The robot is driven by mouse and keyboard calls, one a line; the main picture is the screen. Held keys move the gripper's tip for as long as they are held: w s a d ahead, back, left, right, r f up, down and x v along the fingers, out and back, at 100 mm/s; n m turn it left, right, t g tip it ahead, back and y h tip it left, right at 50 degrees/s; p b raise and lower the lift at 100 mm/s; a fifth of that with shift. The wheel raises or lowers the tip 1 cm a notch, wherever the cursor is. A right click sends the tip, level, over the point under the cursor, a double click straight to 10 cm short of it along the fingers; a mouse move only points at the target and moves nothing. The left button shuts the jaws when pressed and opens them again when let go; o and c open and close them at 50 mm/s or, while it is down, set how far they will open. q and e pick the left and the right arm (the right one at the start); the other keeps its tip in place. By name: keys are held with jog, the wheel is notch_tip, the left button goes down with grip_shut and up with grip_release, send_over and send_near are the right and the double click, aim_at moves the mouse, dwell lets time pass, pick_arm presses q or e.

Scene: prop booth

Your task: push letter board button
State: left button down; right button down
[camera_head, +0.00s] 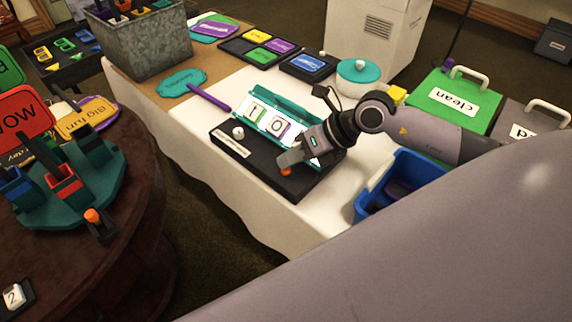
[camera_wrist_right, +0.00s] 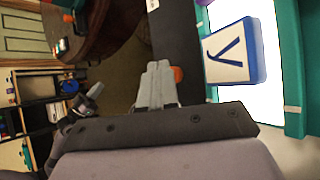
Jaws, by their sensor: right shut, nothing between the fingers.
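The letter board (camera_head: 262,178) is a black base on the white-covered table, with a lit teal frame holding letter tiles. An orange button (camera_head: 286,171) sits at its front right corner. My right gripper (camera_head: 290,157) is shut and empty, its fingertips just over or beside the button; contact cannot be told. In the right wrist view the shut fingers (camera_wrist_right: 158,72) partly hide the orange button (camera_wrist_right: 178,74). A blue-edged "y" tile (camera_wrist_right: 230,52) shows beside them in the frame.
A white ball (camera_head: 238,132) sits on the board's left end. A purple stick (camera_head: 208,97) lies behind it. A blue bin (camera_head: 362,206) and a green "clean" box (camera_head: 430,97) stand to the right. A round table (camera_head: 140,215) with signs is at left, across a floor gap.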

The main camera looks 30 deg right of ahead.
aim_at(291, 172)
jog(key=shift+r, duration=0.1)
notch_tip(291, 172, up, 6)
jog(key=p, duration=0.4)
jog(key=shift+p, duration=0.4)
dwell(0.4)
